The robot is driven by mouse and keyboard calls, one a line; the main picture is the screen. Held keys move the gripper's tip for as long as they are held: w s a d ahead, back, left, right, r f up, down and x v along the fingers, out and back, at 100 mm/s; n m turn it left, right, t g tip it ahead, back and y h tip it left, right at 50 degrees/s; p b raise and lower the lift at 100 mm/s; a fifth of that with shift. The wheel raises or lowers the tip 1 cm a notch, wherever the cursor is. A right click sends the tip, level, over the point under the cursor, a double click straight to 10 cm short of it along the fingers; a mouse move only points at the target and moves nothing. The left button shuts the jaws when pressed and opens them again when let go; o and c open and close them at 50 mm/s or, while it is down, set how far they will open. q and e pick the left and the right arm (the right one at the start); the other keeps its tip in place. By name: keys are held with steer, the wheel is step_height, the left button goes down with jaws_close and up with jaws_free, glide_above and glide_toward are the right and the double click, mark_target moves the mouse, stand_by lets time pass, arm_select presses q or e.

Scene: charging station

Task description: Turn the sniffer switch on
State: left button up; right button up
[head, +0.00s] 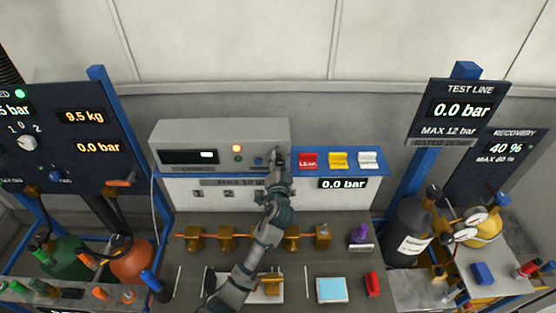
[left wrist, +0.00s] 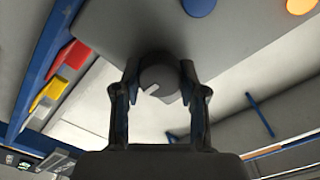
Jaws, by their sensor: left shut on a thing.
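The sniffer unit is a grey box (head: 220,132) on the back shelf, with a dark display, a lit orange lamp (head: 237,148) and a blue button. Its switch appears to be the dark grey round knob (left wrist: 160,72) at the right end of the front, with a white pointer mark. My left gripper (head: 277,160) is at that end of the box and largely hides the knob in the head view. In the left wrist view its two fingers (left wrist: 159,80) lie on either side of the knob, shut on it. My right gripper is not in view.
Red (head: 308,160), yellow (head: 338,160) and white (head: 368,160) switches stand right of the box. Brass valves (head: 193,238) run along a pipe below, beside my arm. A purple-topped item (head: 360,233) and a light blue pad (head: 331,289) are on the bench. Gas cylinders stand on both sides.

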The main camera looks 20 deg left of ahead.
arm_select(q)
steer(key=shift+f, duration=0.45)
steer(key=o, duration=1.1)
steer(key=shift+o, duration=0.2)
steer(key=shift+d+r, duration=0.1)
steer(key=shift+r, duration=0.15)
steer(key=v, duration=1.1)
steer(key=shift+s+d, duration=0.25)
steer(key=shift+s, duration=0.1)
steer(key=shift+f, duration=0.15)
